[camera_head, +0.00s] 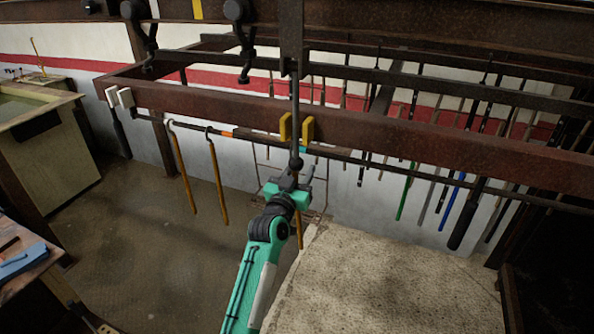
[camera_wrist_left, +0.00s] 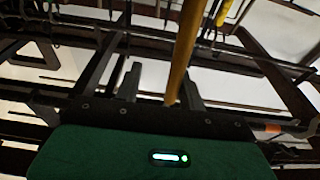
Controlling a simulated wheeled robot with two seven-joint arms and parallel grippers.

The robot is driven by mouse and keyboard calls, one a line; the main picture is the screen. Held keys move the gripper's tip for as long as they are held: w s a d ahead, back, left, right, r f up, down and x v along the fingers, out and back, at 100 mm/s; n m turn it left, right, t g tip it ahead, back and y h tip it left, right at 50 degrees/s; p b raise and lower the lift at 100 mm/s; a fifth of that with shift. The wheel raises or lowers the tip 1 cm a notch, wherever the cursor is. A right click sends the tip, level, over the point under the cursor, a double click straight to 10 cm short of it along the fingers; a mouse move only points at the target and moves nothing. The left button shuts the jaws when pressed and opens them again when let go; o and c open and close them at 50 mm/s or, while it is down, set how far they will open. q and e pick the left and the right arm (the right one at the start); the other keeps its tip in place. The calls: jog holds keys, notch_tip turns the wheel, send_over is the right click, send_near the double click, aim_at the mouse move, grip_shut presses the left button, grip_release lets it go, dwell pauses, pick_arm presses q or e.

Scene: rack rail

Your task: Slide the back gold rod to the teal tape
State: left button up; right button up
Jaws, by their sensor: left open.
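Two gold rods (camera_head: 183,172) (camera_head: 217,175) hang by hooks on the dark rail, left of the orange tape (camera_head: 227,133). A third gold rod (camera_head: 299,230) hangs farther right, its upper part hidden behind my left gripper (camera_head: 291,175). The teal tape (camera_head: 303,150) is a small band on the rail just above that gripper, beside the yellow bracket. The left gripper is open. In the left wrist view a gold rod (camera_wrist_left: 186,45) runs down between the fingers, nearer the right one; contact cannot be told. My right gripper is not in view.
A rusty beam (camera_head: 400,140) runs above the rail, with a yellow bracket (camera_head: 307,130) on it. Several dark, green and blue rods (camera_head: 452,205) hang at the right. A pale slab (camera_head: 390,280) lies below right; open floor lies left.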

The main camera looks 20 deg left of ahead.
pick_arm(q)
jog(key=shift+d, duration=0.3)
jog(key=shift+s+d, duration=0.1)
jog(key=shift+d, duration=0.6)
jog(key=shift+a, duration=0.1)
